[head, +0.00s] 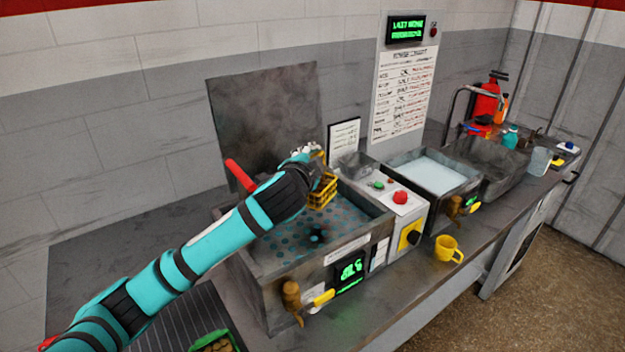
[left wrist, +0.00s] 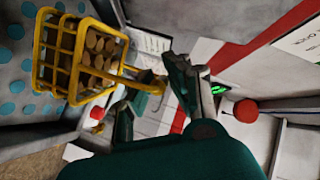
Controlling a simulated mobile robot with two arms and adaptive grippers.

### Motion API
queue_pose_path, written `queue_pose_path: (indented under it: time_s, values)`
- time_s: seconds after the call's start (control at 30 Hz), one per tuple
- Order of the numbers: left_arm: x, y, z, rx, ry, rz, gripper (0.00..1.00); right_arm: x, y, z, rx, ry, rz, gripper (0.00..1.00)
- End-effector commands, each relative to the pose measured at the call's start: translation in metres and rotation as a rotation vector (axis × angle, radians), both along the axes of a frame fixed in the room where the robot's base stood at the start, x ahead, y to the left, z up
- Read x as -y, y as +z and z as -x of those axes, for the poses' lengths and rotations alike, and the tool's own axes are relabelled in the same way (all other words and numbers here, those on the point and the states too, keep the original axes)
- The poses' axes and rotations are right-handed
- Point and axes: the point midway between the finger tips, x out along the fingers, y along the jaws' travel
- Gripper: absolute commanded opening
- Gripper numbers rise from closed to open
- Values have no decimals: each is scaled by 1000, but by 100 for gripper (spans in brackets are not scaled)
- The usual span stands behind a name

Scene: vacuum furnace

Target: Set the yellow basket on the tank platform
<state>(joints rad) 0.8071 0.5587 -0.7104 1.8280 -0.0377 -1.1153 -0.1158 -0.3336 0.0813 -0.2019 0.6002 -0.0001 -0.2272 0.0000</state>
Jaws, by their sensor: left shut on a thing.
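The yellow wire basket (head: 322,192) hangs from my left gripper (head: 312,160) over the right back part of the open tank. In the left wrist view the basket (left wrist: 68,62) holds several brown pieces, and its handle runs between the fingers of my left gripper (left wrist: 157,92), shut on it. The tank platform (head: 278,238) is a grey plate with blue dots inside the tank (head: 268,300). It also shows in the left wrist view (left wrist: 14,78). The basket appears raised above it; the exact gap is hard to tell. My right gripper is out of view.
The tank's raised lid (head: 265,105) stands behind. A control panel with a red button (head: 400,197) borders the tank's right side. Further right are a second basin (head: 432,172), a yellow mug (head: 448,248) and a sink (head: 490,165). A green tray (head: 215,342) lies front left.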

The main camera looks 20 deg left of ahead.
Motion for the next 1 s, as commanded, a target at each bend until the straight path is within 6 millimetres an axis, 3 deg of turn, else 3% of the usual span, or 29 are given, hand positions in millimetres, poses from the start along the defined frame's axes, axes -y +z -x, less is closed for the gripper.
queue_pose_path:
  time_s: [0.2, 0.3, 0.53, 0.7, 0.9, 0.93, 1.0]
  values:
    - [0, -20, 0, 8, -1, 0, 0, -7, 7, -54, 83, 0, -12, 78]
    - [0, -26, 0, 6, -2, 1, 0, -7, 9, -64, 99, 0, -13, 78]
    - [0, -57, 0, 3, -1, 0, 0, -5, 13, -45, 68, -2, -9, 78]
    - [1, -60, 0, 7, -2, 1, 0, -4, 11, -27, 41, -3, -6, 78]
    - [1, -63, 0, 6, -2, 1, 0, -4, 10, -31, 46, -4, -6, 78]
    - [1, -66, 0, 2, -1, 1, 16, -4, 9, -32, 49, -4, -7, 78]
    - [1, -65, 0, 2, -1, 0, 25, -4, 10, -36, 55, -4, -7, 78]
